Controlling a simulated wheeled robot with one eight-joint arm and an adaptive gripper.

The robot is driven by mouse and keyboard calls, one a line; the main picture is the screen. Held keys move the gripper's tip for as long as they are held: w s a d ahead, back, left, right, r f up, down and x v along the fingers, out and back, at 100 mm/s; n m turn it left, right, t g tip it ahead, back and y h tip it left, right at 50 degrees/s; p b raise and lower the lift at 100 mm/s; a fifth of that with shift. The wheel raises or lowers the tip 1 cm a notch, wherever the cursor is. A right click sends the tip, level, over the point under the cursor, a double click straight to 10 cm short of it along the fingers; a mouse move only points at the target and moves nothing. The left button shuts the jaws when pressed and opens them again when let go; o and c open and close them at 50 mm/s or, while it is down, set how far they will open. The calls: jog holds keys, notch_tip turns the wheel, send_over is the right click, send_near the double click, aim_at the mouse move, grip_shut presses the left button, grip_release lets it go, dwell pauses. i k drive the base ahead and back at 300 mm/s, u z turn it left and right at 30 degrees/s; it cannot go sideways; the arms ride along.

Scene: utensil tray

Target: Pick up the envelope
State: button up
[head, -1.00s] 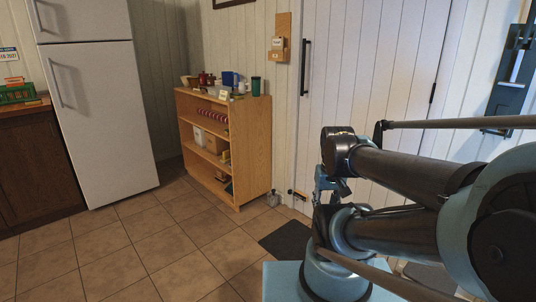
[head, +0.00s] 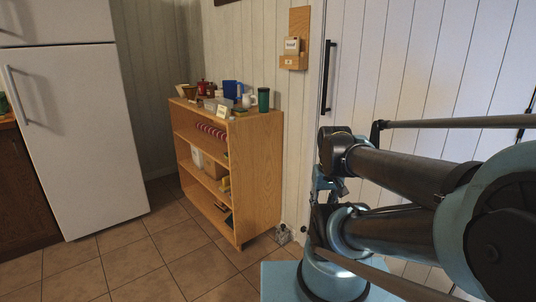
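No envelope can be made out for certain. A small white paper-like item (head: 292,45) with dark marks sits in a wooden wall holder between the shelf and the tall door; I cannot tell if it is an envelope. A small pale card (head: 222,111) stands at the front edge of the shelf top. My arm is folded at the right, well apart from both. The end of my arm (head: 338,187) seems to point down above my blue base; its fingers cannot be made out.
A wooden shelf (head: 258,175) holds cups, a blue item (head: 229,89) and a green tumbler (head: 263,99) on top. A white fridge (head: 85,140) stands at the left. A small object (head: 284,234) lies on the floor by the shelf. Tiled floor (head: 150,260) in front is clear.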

aim_at(291, 45)
jog(key=u, duration=0.05)
jog(key=i, duration=1.05)
jog(key=u, duration=0.05)
